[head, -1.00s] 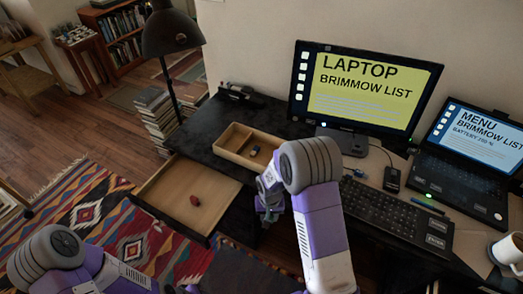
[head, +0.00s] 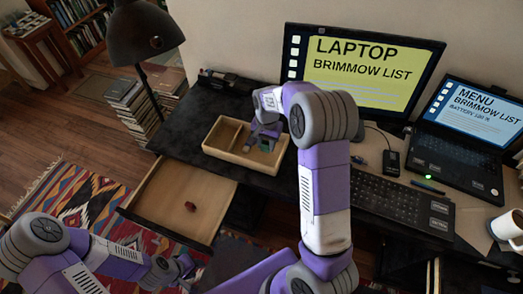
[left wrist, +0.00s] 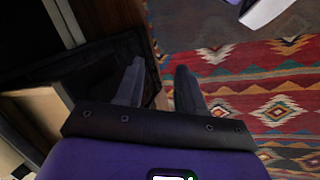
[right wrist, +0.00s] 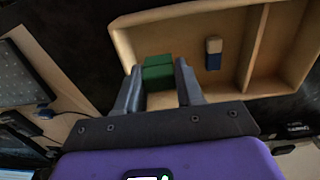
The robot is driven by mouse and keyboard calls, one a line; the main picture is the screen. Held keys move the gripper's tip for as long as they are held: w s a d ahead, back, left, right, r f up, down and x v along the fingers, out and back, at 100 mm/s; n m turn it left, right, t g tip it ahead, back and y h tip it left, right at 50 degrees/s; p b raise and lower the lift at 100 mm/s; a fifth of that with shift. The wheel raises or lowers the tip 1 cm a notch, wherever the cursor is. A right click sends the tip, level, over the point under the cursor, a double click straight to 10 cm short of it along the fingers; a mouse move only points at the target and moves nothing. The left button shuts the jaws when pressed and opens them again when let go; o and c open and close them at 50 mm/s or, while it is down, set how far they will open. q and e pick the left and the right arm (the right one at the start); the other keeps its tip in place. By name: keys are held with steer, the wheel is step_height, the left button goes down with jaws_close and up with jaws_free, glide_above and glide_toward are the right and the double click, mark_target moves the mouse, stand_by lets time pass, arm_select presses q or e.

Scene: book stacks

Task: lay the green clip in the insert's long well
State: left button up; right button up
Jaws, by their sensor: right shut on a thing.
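The green clip (right wrist: 158,72) is between the fingers of my right gripper (right wrist: 160,88), which is shut on it. The clip also shows in the head view (head: 266,146). The wooden insert (head: 222,154) stands on the dark desk, split by a divider (right wrist: 254,45) into a larger and a narrower well. My right gripper holds the clip over the larger well, near its end wall. I cannot tell whether the clip touches the floor. A blue and white block (right wrist: 213,54) lies in that same well. My left gripper (left wrist: 158,78) is open and empty, low beside the desk.
An open drawer (head: 160,205) below the insert holds a small red object (head: 191,206). A lamp (head: 146,35) stands behind at the left. A monitor (head: 360,70), keyboard (head: 385,200), laptop (head: 455,160) and mug (head: 508,225) take up the right side.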

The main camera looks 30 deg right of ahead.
mark_target(266, 142)
step_height(266, 142, down, 7)
steer(key=shift+f+b, duration=0.1)
steer(key=shift+b, duration=0.65)
steer(key=o, duration=1)
steer(key=shift+f, duration=0.1)
step_height(266, 142, up, 12)
steer(key=p, duration=0.3)
steer(key=shift+r, duration=0.2)
